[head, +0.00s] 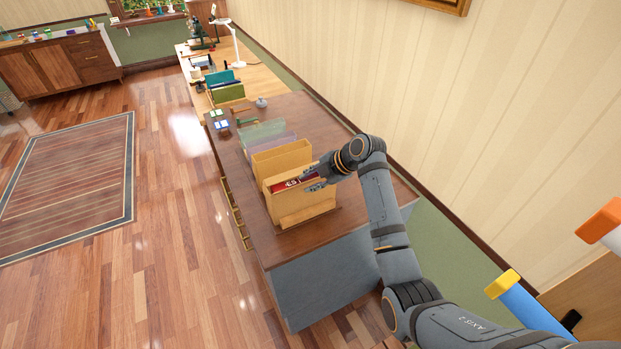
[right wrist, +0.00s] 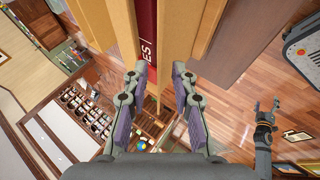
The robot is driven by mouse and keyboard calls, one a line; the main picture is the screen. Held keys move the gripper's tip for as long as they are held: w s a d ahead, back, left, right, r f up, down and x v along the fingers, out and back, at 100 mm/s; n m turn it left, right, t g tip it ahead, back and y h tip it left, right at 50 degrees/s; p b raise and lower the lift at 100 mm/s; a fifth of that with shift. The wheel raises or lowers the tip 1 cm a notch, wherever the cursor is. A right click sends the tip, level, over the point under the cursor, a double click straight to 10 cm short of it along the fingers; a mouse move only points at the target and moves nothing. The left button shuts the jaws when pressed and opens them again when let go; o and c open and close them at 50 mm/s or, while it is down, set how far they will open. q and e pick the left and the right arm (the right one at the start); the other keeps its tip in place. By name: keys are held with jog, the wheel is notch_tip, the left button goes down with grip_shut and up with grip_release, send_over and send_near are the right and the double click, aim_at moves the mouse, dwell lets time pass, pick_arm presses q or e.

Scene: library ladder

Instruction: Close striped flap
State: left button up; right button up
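I cannot make out stripes on any flap. A tan holder (head: 300,203) with a slanted front panel stands near the front of the brown desk top. A dark red item (head: 292,183) with pale lettering sits in it; it also shows in the right wrist view (right wrist: 148,35), between tan panels (right wrist: 170,30). My right gripper (head: 314,178) is at the holder's upper right edge. Its fingers (right wrist: 162,75) are apart, close below the panels; contact is unclear. A small grey gripper in the right wrist view, apparently my left (right wrist: 267,104), has its fingertips apart.
Another tan holder (head: 281,158) and translucent dividers (head: 262,133) stand behind on the desk (head: 245,185). A lighter table (head: 262,80) with a white lamp (head: 234,45) adjoins it. The wall is close on the right.

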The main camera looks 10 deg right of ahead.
jog(key=shift+c, duration=0.3)
jog(key=c, duration=0.5)
jog(key=shift+w+a+r+g+h+p, duration=0.15)
jog(key=shift+w+r+g+h+p, duration=0.3)
jog(key=shift+g+p, duration=0.6)
jog(key=shift+w+m+g, duration=0.1)
jog(key=shift+m+g, duration=0.15)
jog(key=shift+m, duration=0.05)
jog(key=shift+w+g+h, duration=0.15)
jog(key=shift+g+h, duration=0.1)
jog(key=shift+g, duration=0.15)
jog(key=shift+w+a+f+g+h+b, duration=0.15)
jog(key=shift+w+f+g+h+b, duration=0.15)
jog(key=shift+g+b, duration=0.55)
pick_arm(q)
jog(key=shift+s+f+b, duration=0.4)
jog(key=shift+f+b, duration=0.3)
jog(key=shift+b, duration=0.1)
jog(key=shift+s+f+b, duration=0.4)
jog(key=shift+f+b, duration=0.3)
jog(key=shift+b, duration=0.05)
pick_arm(e)
jog(key=shift+w+r+m+g, duration=0.1)
jog(key=shift+r+m+g, duration=0.1)
jog(key=shift+m+g, duration=0.3)
